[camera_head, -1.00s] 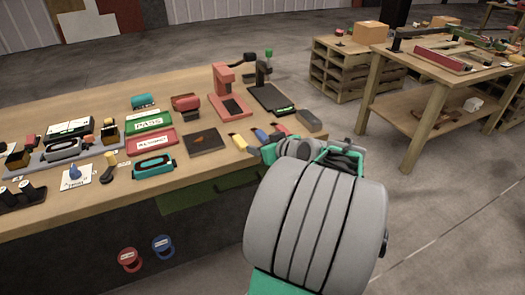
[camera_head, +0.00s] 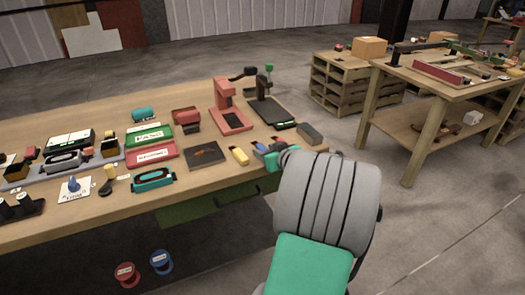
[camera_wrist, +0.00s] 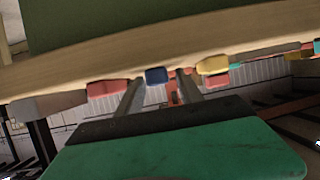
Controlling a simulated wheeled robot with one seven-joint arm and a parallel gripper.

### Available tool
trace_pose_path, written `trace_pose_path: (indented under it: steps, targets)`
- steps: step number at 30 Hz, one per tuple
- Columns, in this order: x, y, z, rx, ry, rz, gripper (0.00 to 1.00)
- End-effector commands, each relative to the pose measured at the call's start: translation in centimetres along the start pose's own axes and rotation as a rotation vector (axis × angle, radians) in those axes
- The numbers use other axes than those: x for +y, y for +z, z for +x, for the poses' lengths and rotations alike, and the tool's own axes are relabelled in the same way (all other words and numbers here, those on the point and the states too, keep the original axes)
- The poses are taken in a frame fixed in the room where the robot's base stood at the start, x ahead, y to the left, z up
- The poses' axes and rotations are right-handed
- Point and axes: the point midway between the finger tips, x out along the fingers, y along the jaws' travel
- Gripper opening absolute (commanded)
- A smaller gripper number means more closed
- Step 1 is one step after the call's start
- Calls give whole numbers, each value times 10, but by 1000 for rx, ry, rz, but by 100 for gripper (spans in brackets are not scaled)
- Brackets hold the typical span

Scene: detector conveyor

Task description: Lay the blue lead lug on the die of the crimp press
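The blue lead lug (camera_head: 262,149) lies near the front right edge of the bench, between a yellow lug (camera_head: 240,156) and a red one. In the wrist view the blue lug (camera_wrist: 156,75) shows between and just beyond the fingertips. My gripper (camera_wrist: 159,88) has its two fingers apart with nothing visibly held. In the head view my gripper (camera_head: 270,158) is at the bench edge by the blue lug, partly hidden by my wrist. A red press (camera_head: 231,112) and a black stand with a green-knobbed lever (camera_head: 266,88) stand farther back; I cannot tell which holds the die.
A grey block (camera_head: 310,134) lies right of the lugs, and a dark mat (camera_head: 203,155) lies left of them. Green (camera_head: 150,134) and red (camera_head: 152,153) trays and several devices fill the left of the bench. Open floor separates it from another table (camera_head: 430,85).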

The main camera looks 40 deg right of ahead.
Motion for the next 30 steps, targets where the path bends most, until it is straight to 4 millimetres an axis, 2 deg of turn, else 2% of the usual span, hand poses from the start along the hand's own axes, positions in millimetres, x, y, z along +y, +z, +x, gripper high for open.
trace_pose_path:
  steps: [2,15,30]
  targets:
    - [0,0,0,0,0,0,36]
    - [0,0,0,0,0,0,0]
    - [0,-5,-2,1,0,-1,0]
